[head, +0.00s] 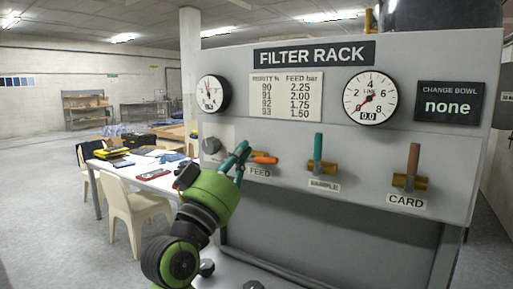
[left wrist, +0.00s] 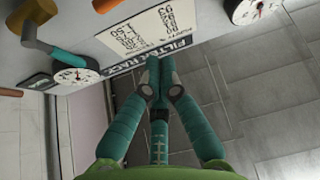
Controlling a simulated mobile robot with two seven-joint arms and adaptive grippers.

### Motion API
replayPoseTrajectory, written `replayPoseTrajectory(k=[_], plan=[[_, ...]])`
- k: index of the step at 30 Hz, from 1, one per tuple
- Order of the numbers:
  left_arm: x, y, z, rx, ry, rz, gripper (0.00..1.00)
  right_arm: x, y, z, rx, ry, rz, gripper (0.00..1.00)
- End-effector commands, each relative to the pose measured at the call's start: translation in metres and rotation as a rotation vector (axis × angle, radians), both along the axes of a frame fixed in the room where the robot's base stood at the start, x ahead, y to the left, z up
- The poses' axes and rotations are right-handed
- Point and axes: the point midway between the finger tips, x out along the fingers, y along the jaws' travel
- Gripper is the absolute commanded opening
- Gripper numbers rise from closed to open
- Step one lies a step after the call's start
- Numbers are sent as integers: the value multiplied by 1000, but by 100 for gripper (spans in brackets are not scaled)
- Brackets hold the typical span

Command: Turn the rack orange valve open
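The filter rack panel (head: 350,190) carries a row of valves. At FEED, a bright orange handle (head: 265,159) sticks out sideways to the right, its left part hidden behind my left gripper (head: 241,160). The SAMPLE valve has an upright teal handle (head: 318,147). The CARD valve has an upright brownish-orange handle (head: 413,160) on a brass body. In the left wrist view my left gripper (left wrist: 160,72) has its teal fingertips together, with nothing seen between them. The teal handle (left wrist: 50,52) and CARD handle (left wrist: 10,92) show at left there. I cannot tell whether the gripper touches FEED.
Two gauges stand above the valves; the right one (head: 370,96) reads 0.0. The change bowl display (head: 450,103) reads none. A white table (head: 150,178) and cream chairs (head: 133,207) stand left of the rack. Open floor (head: 45,215) lies at far left.

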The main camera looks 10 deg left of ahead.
Motion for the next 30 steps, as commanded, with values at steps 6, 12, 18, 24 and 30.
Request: replayPoseTrajectory(k=[6,12,18,24,30], plan=[[40,-12,31,-2,2,-4,0,0,0,30,0,0,0,40],[48,-18,1,0,5,-3,0,-1,0,35,0,1,0,40],[49,-20,-12,1,2,-2,0,-1,0,37,0,1,0,40],[49,-20,-13,0,1,-2,0,-1,0,37,0,1,0,40],[49,-20,-16,11,-3,-2,0,-1,0,32,0,1,0,40]])
